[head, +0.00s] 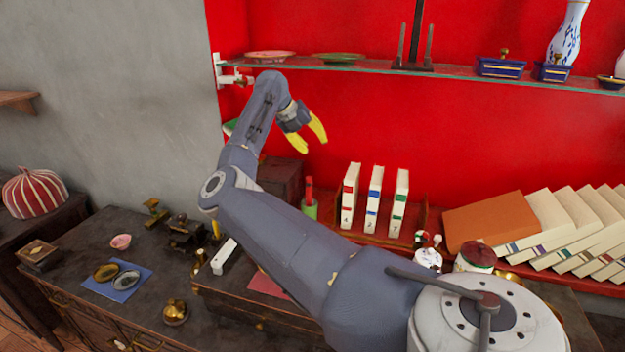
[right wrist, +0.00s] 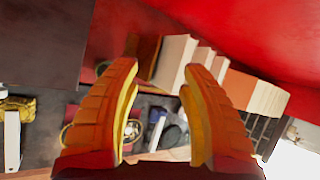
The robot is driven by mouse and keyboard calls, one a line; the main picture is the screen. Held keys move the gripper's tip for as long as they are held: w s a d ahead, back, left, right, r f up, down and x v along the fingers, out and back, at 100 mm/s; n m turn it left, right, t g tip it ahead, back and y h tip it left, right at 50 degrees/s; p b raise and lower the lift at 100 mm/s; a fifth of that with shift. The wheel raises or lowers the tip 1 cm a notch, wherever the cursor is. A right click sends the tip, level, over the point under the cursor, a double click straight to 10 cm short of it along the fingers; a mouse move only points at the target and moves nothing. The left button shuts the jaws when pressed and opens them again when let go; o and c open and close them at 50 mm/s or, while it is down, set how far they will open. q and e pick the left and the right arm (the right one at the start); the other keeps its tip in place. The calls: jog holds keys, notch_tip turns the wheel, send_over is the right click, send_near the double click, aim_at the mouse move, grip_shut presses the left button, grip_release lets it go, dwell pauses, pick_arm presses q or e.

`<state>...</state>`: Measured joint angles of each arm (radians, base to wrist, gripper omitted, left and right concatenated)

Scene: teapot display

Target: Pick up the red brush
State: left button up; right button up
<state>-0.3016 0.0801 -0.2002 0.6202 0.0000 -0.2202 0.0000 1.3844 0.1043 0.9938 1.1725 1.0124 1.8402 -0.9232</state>
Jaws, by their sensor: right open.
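A slim upright red item (head: 309,184), which may be the red brush, stands in or just behind a green holder (head: 310,209) to the left of the standing white books. I cannot tell its full shape. My right gripper (head: 311,141) is open and empty, with yellow fingers, in the air above that item and below the glass shelf. In the right wrist view the two fingers (right wrist: 158,80) are spread apart with nothing between them, and I cannot make out the brush there. My left gripper is not in view.
White books (head: 373,200) stand right of the green holder, with an orange book (head: 492,222) and leaning books farther right. Lidded jars (head: 475,258) stand in front. A glass shelf (head: 400,70) crosses above. A blue cloth (head: 117,288) with two round pieces lies on the left cabinet.

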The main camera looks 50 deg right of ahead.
aim_at(309, 188)
jog(key=a+f+m+y, duration=0.1)
jog(key=f+m+y, duration=0.1)
jog(key=f+m+t+y, duration=0.1)
jog(key=f+m+y, duration=0.1)
jog(key=f, duration=0.1)
jog(key=s+a+f+m+t+y, duration=0.1)
jog(key=f+m+y, duration=0.1)
jog(key=f, duration=0.1)
jog(key=shift+a, duration=0.35)
jog(key=shift+w+a+f+m+y, duration=0.1)
jog(key=shift+a+f+m+y, duration=0.2)
jog(key=shift+f+y, duration=0.2)
jog(key=shift+d+f, duration=0.2)
jog(key=shift+f, duration=3.35)
jog(key=shift+o, duration=0.2)
grip_shut()
